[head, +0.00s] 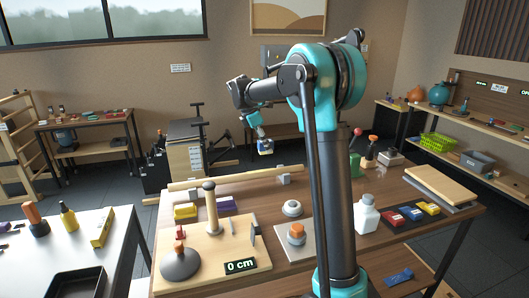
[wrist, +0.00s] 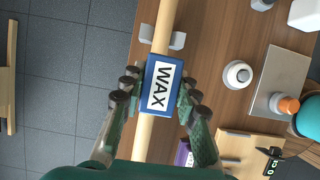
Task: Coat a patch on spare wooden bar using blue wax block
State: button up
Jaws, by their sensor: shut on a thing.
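The blue wax block (wrist: 179,88), with a white WAX label, is between the fingers of my gripper (wrist: 158,88) in the wrist view. My gripper (head: 263,139) is shut on it, and the block (head: 265,148) shows small in the head view. The spare wooden bar (head: 237,178) is a long pale bar along the table's far edge. In the wrist view the bar (wrist: 144,136) runs behind the block, which hides part of it. In the head view a gap shows between block and bar, so the block is held above it. No coated patch is discernible.
Grey supports (wrist: 161,37) sit by the bar. On the table (head: 330,190) stand a yellow block (head: 185,211), a purple block (head: 226,203), a wooden board with an upright peg (head: 211,205), a round white item (head: 292,208) and a white bottle (head: 366,214). Floor lies beyond the bar.

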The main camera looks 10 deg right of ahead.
dwell(0.3)
jog(key=shift+d+x, duration=0.15)
jog(key=shift+x, duration=1.85)
jog(key=shift+d+x, duration=0.15)
jog(key=shift+x, duration=1.85)
jog(key=shift+a, duration=0.3)
jog(key=shift+s+a, duration=0.2)
jog(key=shift+a, duration=1.1)
jog(key=shift+f, duration=0.35)
jog(key=shift+d, duration=0.1)
